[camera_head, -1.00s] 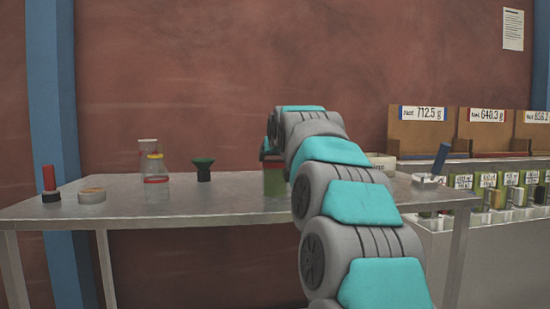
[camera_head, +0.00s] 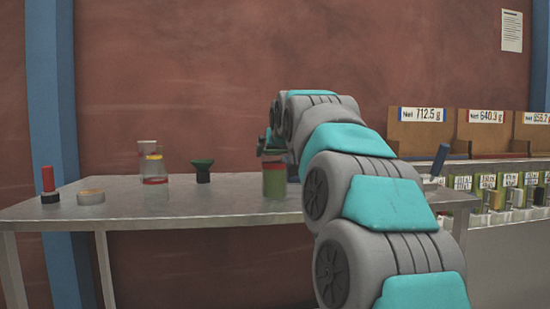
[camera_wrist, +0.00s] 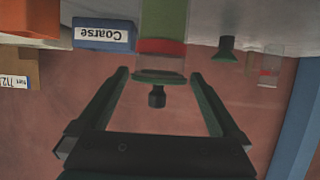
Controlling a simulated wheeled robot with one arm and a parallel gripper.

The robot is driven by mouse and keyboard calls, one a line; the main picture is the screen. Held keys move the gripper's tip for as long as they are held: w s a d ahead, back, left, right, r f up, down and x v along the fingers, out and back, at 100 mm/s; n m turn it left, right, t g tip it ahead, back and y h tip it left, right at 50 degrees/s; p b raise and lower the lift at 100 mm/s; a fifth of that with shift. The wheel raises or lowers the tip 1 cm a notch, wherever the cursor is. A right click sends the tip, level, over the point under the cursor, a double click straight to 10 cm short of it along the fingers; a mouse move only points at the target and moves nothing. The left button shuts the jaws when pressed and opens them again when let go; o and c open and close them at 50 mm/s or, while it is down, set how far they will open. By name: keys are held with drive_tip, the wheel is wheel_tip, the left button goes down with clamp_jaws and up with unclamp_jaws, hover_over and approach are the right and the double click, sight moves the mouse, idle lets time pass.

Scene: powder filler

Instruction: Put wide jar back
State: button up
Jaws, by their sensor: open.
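A clear jar with green contents and a red band, seemingly the wide jar (camera_head: 274,181), stands on the metal table in the head view. In the wrist view, which is upside down, the jar (camera_wrist: 163,20) is at the top centre. A dark green disc with a black knob, like a lid, lines up with its top. My gripper (camera_wrist: 160,74) is open, its two fingers on either side of the disc with gaps showing. In the head view my gripper is mostly hidden behind my arm, near the jar's top.
A dark green funnel-like piece (camera_head: 202,171), clear banded jars (camera_head: 154,168), a round tin (camera_head: 91,197) and a red-handled tool (camera_head: 48,184) stand left on the table. A blue box labelled Coarse (camera_wrist: 104,35) is beside the jar. Labelled bins (camera_head: 422,131) stand at right.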

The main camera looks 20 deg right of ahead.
drive_tip(key=v, duration=0.6)
drive_tip(key=shift+s+r, duration=0.15)
drive_tip(key=shift+s, duration=0.25)
drive_tip(key=s+a+f+n+g+y, duration=0.1)
drive_tip(key=s+a+f+g, duration=0.35)
drive_tip(key=f, duration=0.85)
drive_tip(key=s+a+f+n+g+y, duration=0.1)
drive_tip(key=s+a+f+g+y, duration=0.1)
drive_tip(key=s+a+f, duration=0.75)
drive_tip(key=s+a+f+g, duration=0.1)
drive_tip(key=s+f+g, duration=0.3)
drive_tip(key=s+f, duration=0.8)
drive_tip(key=s+a+f+n+g, duration=0.1)
drive_tip(key=s+f+g, duration=0.3)
drive_tip(key=s+f, duration=0.9)
drive_tip(key=shift+s+a+y, duration=0.4)
drive_tip(key=shift+s+a, duration=0.35)
drive_tip(key=shift+s, duration=0.35)
